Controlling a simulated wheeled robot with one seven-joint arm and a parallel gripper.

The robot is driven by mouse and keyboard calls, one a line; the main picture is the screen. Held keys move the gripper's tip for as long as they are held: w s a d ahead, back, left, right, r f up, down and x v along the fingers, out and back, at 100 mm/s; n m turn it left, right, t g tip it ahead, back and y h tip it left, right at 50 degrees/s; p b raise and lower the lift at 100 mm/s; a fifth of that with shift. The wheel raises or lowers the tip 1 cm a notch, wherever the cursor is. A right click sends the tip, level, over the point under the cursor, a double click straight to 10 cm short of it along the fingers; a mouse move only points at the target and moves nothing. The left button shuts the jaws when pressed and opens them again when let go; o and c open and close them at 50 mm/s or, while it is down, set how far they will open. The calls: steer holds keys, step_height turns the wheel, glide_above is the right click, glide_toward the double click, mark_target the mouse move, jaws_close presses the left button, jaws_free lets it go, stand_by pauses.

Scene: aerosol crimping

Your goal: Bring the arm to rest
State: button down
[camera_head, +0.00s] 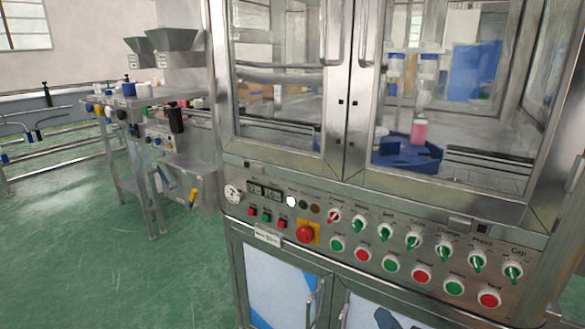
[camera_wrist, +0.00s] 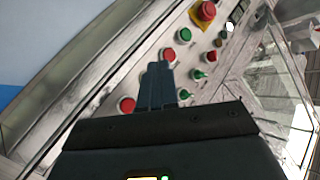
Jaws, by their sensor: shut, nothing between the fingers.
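My gripper (camera_wrist: 158,72) shows in the wrist view with its dark fingers together and nothing between them. It points at the control panel (camera_wrist: 140,75) of the steel machine, in front of a row of red and green buttons. I cannot tell whether the fingertips touch the panel. In the head view my arm and gripper do not show. There the control panel (camera_head: 400,262) carries several red and green buttons, green selector knobs and a red emergency stop (camera_head: 305,234) on a yellow plate.
The steel machine (camera_head: 346,100) has closed glass doors, with a pink bottle (camera_head: 419,132) on a blue part inside. A filling bench (camera_head: 150,110) with hoppers stands at the left. Green floor (camera_head: 120,270) is clear in front of it.

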steer(key=s+n+h+p, duration=0.2)
steer(key=s, duration=2.4)
steer(key=s+r+n+g+p, duration=0.1)
steer(key=s+r+n, duration=0.2)
steer(key=s+r, duration=1)
steer(key=s, duration=0.4)
steer(key=shift+d+n, duration=0.3)
steer(key=shift+d, duration=0.1)
